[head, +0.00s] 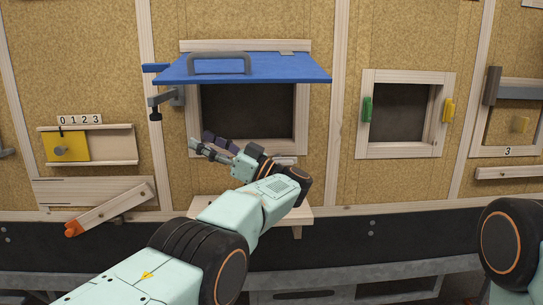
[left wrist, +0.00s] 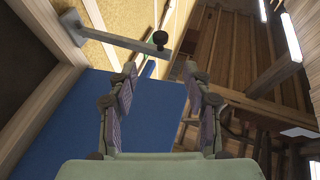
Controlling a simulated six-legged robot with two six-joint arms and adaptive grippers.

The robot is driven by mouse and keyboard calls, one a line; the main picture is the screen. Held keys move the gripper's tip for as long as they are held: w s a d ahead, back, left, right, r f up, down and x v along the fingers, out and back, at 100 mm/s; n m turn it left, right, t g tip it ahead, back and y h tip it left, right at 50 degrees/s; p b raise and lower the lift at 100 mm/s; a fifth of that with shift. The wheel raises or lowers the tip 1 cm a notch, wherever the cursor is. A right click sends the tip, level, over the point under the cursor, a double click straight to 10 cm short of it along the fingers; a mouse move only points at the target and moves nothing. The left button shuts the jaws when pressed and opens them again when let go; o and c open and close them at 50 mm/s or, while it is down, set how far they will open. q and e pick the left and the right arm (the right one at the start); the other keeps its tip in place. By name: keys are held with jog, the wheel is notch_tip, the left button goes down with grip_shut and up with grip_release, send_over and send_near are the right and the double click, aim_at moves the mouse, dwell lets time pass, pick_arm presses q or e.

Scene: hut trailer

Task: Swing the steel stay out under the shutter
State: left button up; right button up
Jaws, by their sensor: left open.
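The blue shutter (head: 245,68) is raised and juts out over the dark opening, with a grey handle on it. It also fills the lower left of the left wrist view (left wrist: 65,125). The steel stay (head: 164,97) is a short grey bar at the opening's upper left, below the shutter's left edge. Its black knob (head: 155,115) hangs at its outer end. In the left wrist view the stay (left wrist: 122,42) and knob (left wrist: 160,38) show beyond the fingertips. My left gripper (head: 200,142) is open and empty, below and right of the knob, apart from it. My right gripper is out of view.
A wooden frame (head: 250,154) surrounds the opening, with a small wooden shelf (head: 296,216) below. Left are a yellow slider (head: 66,147) and a tilted wooden bar with an orange end (head: 110,208). Right is another framed window (head: 405,150) with green and yellow catches.

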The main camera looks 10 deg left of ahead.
pick_arm(q)
jog(key=w+d+f+m+t+h, duration=0.2)
jog(key=w+f+m+t+h, duration=0.25)
jog(key=f+m+t, duration=0.35)
jog(key=w+d+f+m+t+h, duration=0.2)
jog(key=w+f+m+t+h, duration=0.2)
jog(key=f+t+h, duration=0.45)
jog(key=s+f+m+g+h+b, duration=0.1)
jog(key=s+f+m+g+h, duration=0.3)
jog(key=f, duration=0.9)
jog(key=s+f+g+h+b, duration=0.15)
jog(key=s+f, duration=0.45)
jog(key=f, duration=0.7)
jog(key=s+a+f+g+h+b, duration=0.1)
jog(key=s+f+g, duration=0.2)
jog(key=s+f, duration=0.35)
jog(key=s+a+f+g+h, duration=0.1)
jog(key=s+f+g, duration=0.15)
jog(key=s, duration=0.65)
jog(key=s+f+g+h+b, duration=0.1)
jog(key=s+f+g, duration=0.1)
jog(key=s+f, duration=0.45)
jog(key=s+r+g+b, duration=0.2)
jog(key=s+g, duration=0.4)
jog(key=s, duration=2)
jog(key=shift+a+r+g+h+b, duration=0.25)
jog(key=shift+g+h+b, duration=0.15)
jog(key=shift+b, duration=0.35)
